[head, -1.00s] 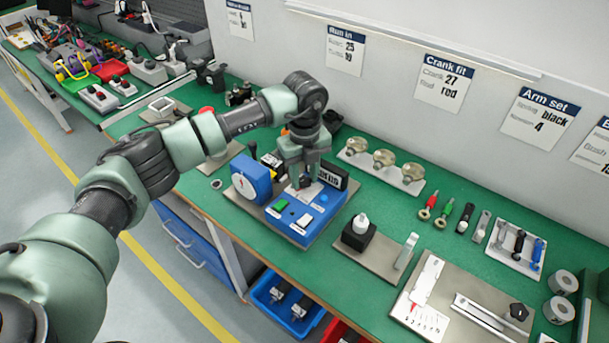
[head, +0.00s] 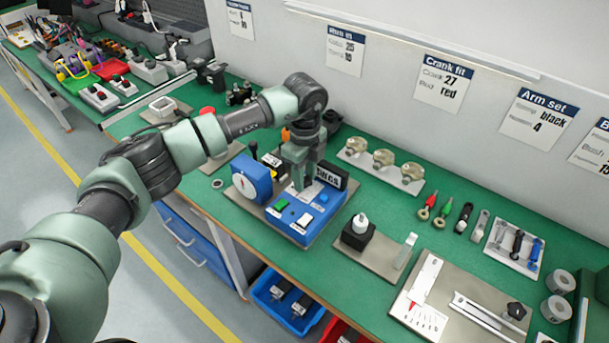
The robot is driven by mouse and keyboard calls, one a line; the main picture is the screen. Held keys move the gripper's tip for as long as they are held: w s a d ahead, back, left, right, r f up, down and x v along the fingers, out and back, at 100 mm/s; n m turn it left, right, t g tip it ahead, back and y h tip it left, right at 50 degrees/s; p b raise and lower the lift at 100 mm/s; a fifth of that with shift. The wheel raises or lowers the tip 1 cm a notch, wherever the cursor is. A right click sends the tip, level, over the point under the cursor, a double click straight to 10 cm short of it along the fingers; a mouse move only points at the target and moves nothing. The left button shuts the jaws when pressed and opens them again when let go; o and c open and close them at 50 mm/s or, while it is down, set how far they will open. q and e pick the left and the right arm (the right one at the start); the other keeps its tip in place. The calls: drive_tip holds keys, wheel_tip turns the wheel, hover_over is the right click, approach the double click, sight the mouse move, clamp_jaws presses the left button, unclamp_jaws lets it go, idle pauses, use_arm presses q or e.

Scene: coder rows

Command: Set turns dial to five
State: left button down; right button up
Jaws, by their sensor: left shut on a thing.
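A blue control box (head: 296,232) stands on the green bench, with a green button (head: 280,205), a white button (head: 304,220), a blue knob (head: 323,198) and a black counter display (head: 331,175). A pale scale plate (head: 311,191) shows at its back, partly hidden by my gripper. My left gripper (head: 298,184) points down over this plate, shut on a small part there, most likely the dial's knob. The fingers hide that part, and I cannot read its setting. A round white face (head: 245,187) with a dark pointer is on the blue housing to the left.
A black block with a white knob (head: 360,224) stands on a grey plate to the right. Brass-coloured fittings (head: 383,159) and several hand tools (head: 468,214) lie further right. Blue (head: 287,300) and red bins are below the bench edge. Wall cards hang behind.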

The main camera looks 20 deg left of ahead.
use_arm(q)
drive_tip(key=shift+w+r, duration=0.1)
drive_tip(key=c, duration=1)
unclamp_jaws()
